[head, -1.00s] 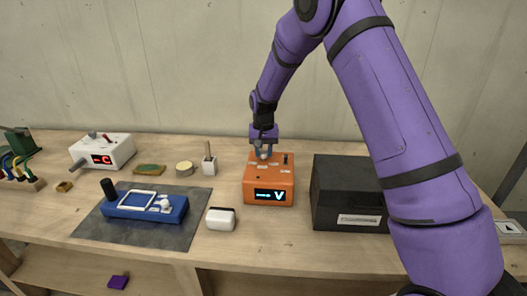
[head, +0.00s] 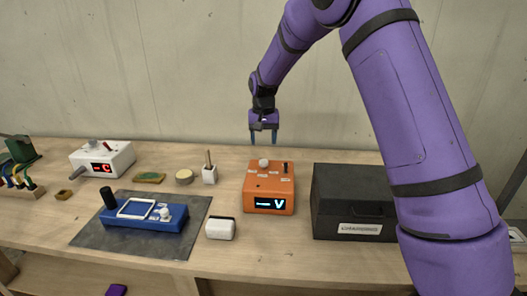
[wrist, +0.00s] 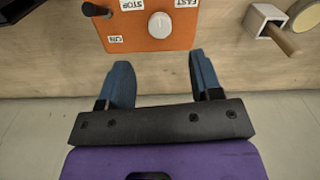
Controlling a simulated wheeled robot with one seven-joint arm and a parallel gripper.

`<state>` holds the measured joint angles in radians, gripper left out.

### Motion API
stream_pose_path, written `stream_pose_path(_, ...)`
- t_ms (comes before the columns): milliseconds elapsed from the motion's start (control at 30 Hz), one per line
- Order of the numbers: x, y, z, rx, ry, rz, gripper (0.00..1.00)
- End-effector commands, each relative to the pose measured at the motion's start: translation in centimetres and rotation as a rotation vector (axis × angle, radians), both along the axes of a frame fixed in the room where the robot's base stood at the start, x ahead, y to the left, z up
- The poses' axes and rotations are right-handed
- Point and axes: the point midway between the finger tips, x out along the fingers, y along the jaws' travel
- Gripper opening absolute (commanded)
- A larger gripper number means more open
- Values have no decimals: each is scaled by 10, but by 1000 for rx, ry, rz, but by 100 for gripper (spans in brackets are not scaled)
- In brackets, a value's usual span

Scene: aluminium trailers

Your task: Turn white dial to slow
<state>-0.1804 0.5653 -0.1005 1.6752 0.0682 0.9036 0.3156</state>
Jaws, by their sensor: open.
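The white dial (head: 264,163) is a small round knob on top of the orange box (head: 270,187), near its back left. In the wrist view the dial (wrist: 160,25) has a pale pointer ridge on it, with a FAST label beside it and STOP and ON labels nearby. No SLOW label can be read. My gripper (head: 263,138) is above and behind the orange box, fingers pointing down. In the wrist view my gripper (wrist: 163,75) is open and empty, its blue fingers apart from the dial.
A black toggle lever (head: 285,167) stands on the box's right side. A black case (head: 352,203) is close on the right. A white block (head: 220,228) and a cup with a stick (head: 210,174) are on the left. A blue device (head: 145,212) lies on a dark mat (head: 179,240).

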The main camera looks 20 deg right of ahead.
Motion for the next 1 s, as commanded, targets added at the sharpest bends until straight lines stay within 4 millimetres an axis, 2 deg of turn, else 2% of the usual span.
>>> stream_pose_path(100, 0, 0, 16, 0, -2, 0, 59)
stream_pose_path(200, 0, 0, 23, 0, 0, 0, 59)
stream_pose_path(667, -2, -1, 30, 1, -2, 1, 59)
stream_pose_path(833, -21, -7, 59, 9, -30, 13, 59)
stream_pose_path(1000, -60, -19, 105, 22, -78, 36, 59)
